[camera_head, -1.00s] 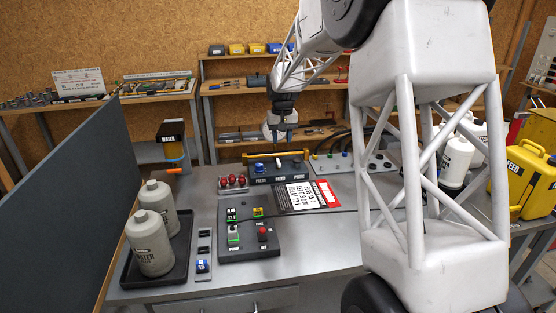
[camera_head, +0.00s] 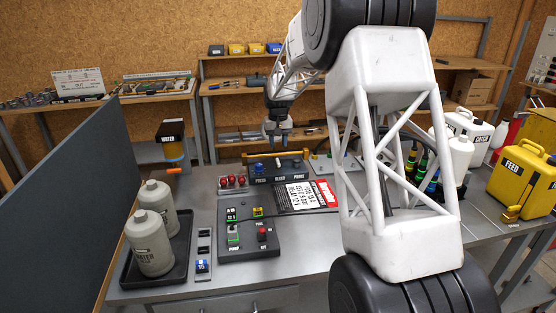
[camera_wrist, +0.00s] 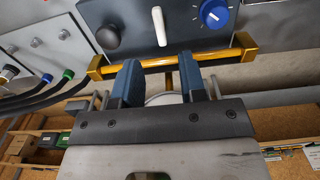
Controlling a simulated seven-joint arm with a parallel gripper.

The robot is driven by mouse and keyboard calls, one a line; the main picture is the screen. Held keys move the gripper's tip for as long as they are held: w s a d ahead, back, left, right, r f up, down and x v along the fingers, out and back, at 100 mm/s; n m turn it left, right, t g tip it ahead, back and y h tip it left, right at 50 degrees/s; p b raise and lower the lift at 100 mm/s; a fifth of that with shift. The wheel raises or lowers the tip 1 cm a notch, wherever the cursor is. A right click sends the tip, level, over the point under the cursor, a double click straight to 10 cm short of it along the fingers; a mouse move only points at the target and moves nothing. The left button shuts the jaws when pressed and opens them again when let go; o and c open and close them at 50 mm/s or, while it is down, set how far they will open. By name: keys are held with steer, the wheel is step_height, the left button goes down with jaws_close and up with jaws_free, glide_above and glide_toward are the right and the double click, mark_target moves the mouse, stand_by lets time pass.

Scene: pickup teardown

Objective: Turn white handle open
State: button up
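The white handle (camera_wrist: 159,26) is a slim white lever on a dark panel (camera_wrist: 190,43). In the wrist view it stands upright at the top centre, between a round black knob (camera_wrist: 107,37) and a blue dial (camera_wrist: 214,13). In the wrist view the handle lines up with the gap, just beyond the fingertips, with no clear contact. In the head view my gripper (camera_head: 277,138) hangs above the panel (camera_head: 274,175), and the handle is hard to make out.
A yellow bar (camera_wrist: 238,54) runs along the panel edge, close to my fingers. Dark cables (camera_wrist: 45,98) lie at the left of the wrist view. In the head view, red knobs (camera_head: 233,181), a printed sign (camera_head: 304,198) and a button box (camera_head: 250,245) are nearby.

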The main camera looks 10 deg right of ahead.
mark_target(278, 161)
steer(key=shift+f, duration=3.75)
jaws_close()
